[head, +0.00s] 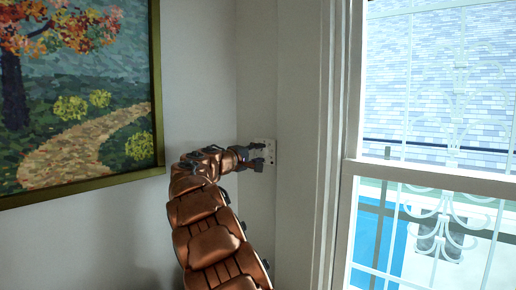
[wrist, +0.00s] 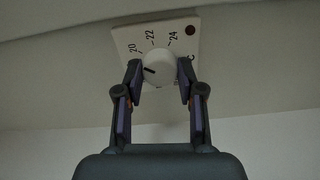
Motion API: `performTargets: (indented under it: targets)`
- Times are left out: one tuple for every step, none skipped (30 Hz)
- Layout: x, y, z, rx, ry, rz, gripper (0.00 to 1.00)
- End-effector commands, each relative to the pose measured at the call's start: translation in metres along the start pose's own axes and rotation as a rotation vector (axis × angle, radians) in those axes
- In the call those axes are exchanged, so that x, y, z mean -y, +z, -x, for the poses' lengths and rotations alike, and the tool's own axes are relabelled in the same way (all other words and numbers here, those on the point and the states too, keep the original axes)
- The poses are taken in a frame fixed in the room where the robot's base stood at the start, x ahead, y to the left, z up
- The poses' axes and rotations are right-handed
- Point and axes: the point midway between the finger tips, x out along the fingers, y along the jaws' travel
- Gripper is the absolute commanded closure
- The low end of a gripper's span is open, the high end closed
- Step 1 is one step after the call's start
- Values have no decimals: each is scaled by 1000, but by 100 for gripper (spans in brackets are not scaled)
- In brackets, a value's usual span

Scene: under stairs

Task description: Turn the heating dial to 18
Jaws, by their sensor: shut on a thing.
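The heating dial is a round white knob (wrist: 160,68) on a square white plate (wrist: 122,36) in the wrist view. The numbers 20, 22 and 24 show on the plate, with part of a C at the right. The knob's dark mark points left, a little below the 20. No 18 can be seen; my left finger covers part of that side. My gripper (wrist: 160,79) is shut on the knob, one finger on each side. In the head view my gripper (head: 257,156) is at the wall plate (head: 265,145), and the knob cannot be made out.
A dark reddish dot (wrist: 190,30) is on the plate's corner. A framed landscape painting (head: 80,95) hangs on the wall at the left. A window with a white frame (head: 345,160) is close to the right of the plate. The wall below looks clear.

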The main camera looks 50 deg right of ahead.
Motion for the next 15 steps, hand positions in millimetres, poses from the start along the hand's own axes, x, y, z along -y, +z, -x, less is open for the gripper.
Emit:
performTargets:
  targets:
    - [-4,0,-1,2,-2,47,97]
    - [-4,0,0,2,-2,76,97]
    - [-5,0,0,1,-1,113,97]
    - [-5,-1,0,0,-1,141,97]
    - [-5,-1,0,0,-1,169,97]
    - [-5,-1,0,0,-1,205,97]
    - [-5,0,0,0,-1,232,97]
    - [-5,0,0,0,-2,258,97]
    - [-4,0,-1,0,-3,293,97]
    - [-4,0,-1,-1,-3,317,97]
    - [-4,-1,0,-1,-3,342,97]
    - [-3,-1,0,-2,-3,372,97]
    - [-3,-1,0,-2,-2,394,97]
    - [-3,-1,0,-2,-2,414,97]
    - [-3,-1,0,-3,-2,441,97]
